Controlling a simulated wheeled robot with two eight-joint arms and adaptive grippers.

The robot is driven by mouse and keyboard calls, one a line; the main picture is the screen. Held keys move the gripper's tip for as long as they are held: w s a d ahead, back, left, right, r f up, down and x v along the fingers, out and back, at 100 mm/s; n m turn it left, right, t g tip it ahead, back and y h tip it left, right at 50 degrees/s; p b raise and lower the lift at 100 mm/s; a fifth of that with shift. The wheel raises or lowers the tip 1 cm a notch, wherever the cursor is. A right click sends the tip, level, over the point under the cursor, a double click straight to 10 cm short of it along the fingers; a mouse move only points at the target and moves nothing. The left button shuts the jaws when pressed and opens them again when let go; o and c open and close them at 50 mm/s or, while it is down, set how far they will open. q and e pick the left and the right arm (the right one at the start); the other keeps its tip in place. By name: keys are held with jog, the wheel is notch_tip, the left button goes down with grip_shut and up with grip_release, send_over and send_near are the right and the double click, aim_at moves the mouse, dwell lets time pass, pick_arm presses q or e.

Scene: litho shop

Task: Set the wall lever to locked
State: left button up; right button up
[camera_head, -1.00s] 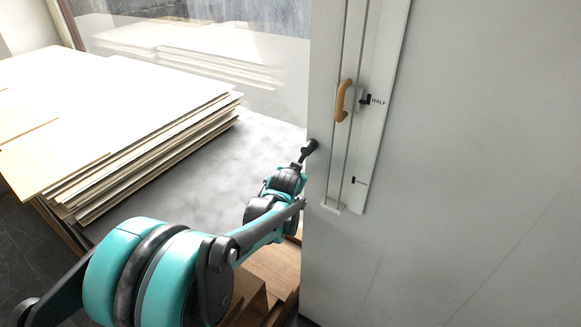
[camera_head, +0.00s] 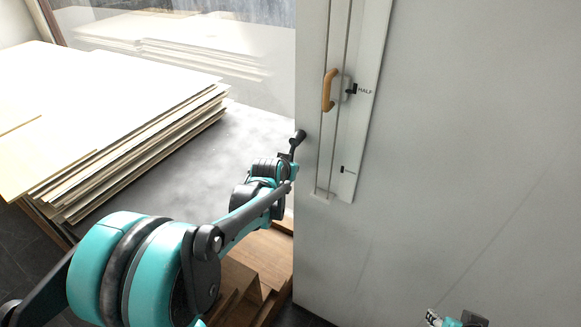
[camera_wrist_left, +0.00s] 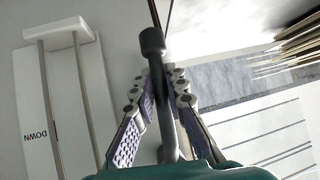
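The black wall lever (camera_head: 298,139), a dark stem with a thick round end, stands out beside the left edge of the white wall panel. It also shows in the left wrist view (camera_wrist_left: 153,42), running down between the fingers of my left gripper (camera_wrist_left: 163,85). In the head view my left gripper (camera_head: 287,166) is at the lever's lower stem, partly hidden. The lever's base and any locked mark are hidden. Part of my right arm's end (camera_head: 455,319) shows at the bottom edge.
An orange handle (camera_head: 328,90) on a vertical slide track stands beside the lever, at a HALF mark. A DOWN label (camera_wrist_left: 42,136) shows on its plate. Stacked sheets (camera_head: 110,120) lie on a grey table to the left. The wall at right is bare.

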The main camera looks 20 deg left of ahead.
pick_arm(q)
jog(key=o, duration=0.4)
jog(key=shift+c, duration=0.2)
jog(key=shift+s, duration=0.1)
jog(key=v, duration=1.2)
jog(key=shift+f, duration=0.1)
jog(key=s+d+f+g+b, duration=0.1)
jog(key=s+d+f+b, duration=0.3)
jog(key=s+f, duration=0.2)
jog(key=s+d+f+g+h+b, duration=0.1)
jog(key=s+d+f+b, duration=0.2)
jog(key=f, duration=0.6)
jog(key=s+d+f+m+g+b, duration=0.1)
jog(key=s+d+f+b, duration=0.3)
jog(key=s+f+b, duration=0.3)
jog(key=s+f, duration=0.1)
jog(key=s, duration=0.1)
jog(key=shift+s+d+f+h, duration=0.25)
jog(key=shift+s+d+h, duration=0.1)
jog(key=shift+h, duration=0.05)
